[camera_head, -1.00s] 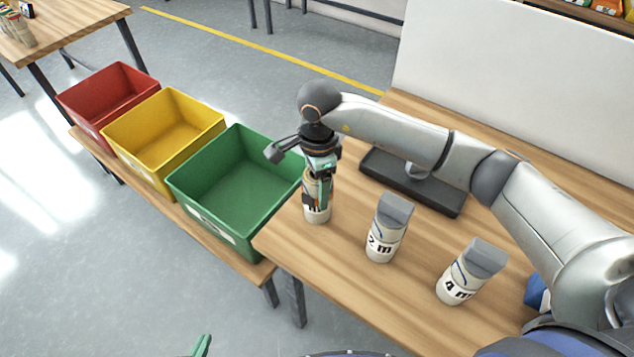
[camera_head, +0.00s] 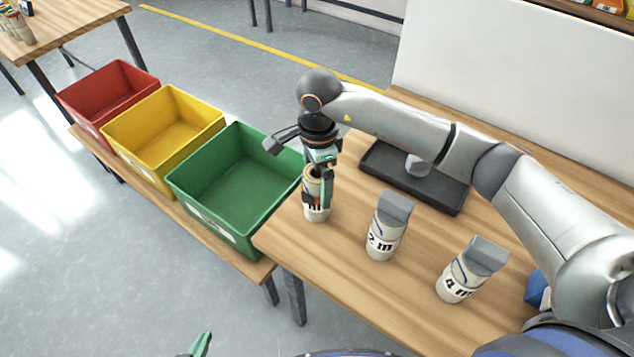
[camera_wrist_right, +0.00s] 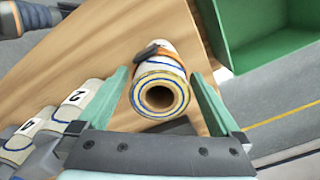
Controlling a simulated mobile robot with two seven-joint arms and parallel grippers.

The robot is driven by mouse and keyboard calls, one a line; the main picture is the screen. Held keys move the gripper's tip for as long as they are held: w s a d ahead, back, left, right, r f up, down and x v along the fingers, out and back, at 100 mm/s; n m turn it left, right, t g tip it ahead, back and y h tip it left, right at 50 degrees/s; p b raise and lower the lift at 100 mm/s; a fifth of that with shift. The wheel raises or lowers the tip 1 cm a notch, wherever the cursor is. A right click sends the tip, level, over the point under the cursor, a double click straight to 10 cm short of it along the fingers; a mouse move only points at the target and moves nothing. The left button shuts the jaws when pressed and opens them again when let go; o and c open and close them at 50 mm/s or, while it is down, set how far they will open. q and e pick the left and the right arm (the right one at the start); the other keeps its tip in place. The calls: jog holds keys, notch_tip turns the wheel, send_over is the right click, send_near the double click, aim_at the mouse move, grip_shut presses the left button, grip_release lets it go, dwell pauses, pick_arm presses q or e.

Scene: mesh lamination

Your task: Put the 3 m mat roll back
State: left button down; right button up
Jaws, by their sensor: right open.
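A pale mat roll (camera_head: 317,212) stands upright near the table's left corner. Its label is partly covered and I cannot read the number. My right gripper (camera_head: 318,190) is above and around it, pointing down. In the right wrist view the roll (camera_wrist_right: 160,92) shows its round hollow end, blue edge lines and an orange band, between the two spread green fingers (camera_wrist_right: 168,95), with gaps on both sides. The "2 m" piece (camera_head: 385,235) and "4 m" piece (camera_head: 460,282) stand to its right, with grey tops. Of my left gripper (camera_head: 202,344) only a green tip shows at the bottom edge.
A green bin (camera_head: 215,225), a yellow bin (camera_head: 165,150) and a red bin (camera_head: 90,115) stand on a low bench at the left. A dark tray (camera_head: 430,190) lies behind the rolls. A white panel (camera_head: 520,95) borders the table's back.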

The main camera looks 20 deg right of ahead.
notch_tip(320, 180, up, 11)
jog(key=b, duration=0.1)
jog(key=shift+f, duration=0.15)
dwell(0.4)
